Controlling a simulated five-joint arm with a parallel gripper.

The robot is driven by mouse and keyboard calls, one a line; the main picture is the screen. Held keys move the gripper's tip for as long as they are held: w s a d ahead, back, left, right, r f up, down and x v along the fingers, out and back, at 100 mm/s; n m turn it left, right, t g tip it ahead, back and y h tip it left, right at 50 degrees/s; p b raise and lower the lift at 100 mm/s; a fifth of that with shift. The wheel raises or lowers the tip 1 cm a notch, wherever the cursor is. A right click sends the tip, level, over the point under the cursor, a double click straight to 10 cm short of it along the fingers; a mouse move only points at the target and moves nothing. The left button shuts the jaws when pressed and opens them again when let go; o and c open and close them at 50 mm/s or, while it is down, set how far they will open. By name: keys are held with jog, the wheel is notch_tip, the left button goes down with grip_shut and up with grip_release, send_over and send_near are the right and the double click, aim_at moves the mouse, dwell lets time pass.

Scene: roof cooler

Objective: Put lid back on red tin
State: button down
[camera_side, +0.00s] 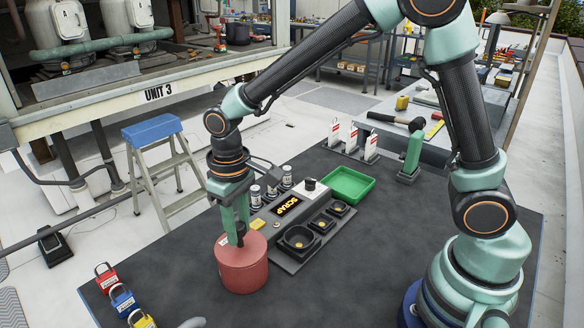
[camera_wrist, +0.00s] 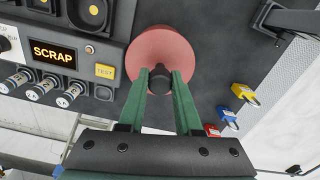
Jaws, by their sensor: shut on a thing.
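The red tin (camera_side: 242,278) stands on the dark mat, left of the grey test panel. Its round red lid (camera_side: 257,243) lies over the tin's top, looking level; I cannot tell whether it is fully seated. The lid fills the upper middle of the wrist view (camera_wrist: 185,48) and hides the tin below. My gripper (camera_side: 241,226) points down directly above the tin. Its green fingers are shut on the lid's black knob (camera_wrist: 160,73), at the lid's centre.
The panel with the SCRAP display (camera_side: 286,206) and black cups (camera_side: 299,238) stands close right of the tin. A green tray (camera_side: 348,185) lies behind it. Red, blue and yellow padlocks (camera_side: 123,300) lie at front left. The mat in front of the tin is clear.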

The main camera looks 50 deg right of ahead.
aim_at(238, 225)
jog(key=shift+f, duration=0.25)
jog(key=c, duration=0.5)
grip_release()
notch_tip(238, 225, up, 12)
jog(key=s+d+t, duration=0.2)
jog(key=s+d, duration=0.1)
jog(key=d, duration=0.2)
jog(key=s+d+r+m+t, duration=0.1)
jog(key=s+d, duration=0.2)
jog(key=d, duration=0.2)
jog(key=s+d+r+m+t, duration=0.1)
jog(key=s+d+t, duration=0.1)
jog(key=s+d, duration=0.1)
jog(key=shift+d+r+t, duration=0.1)
jog(key=shift+d+t, duration=0.2)
jog(key=shift+d, duration=0.6)
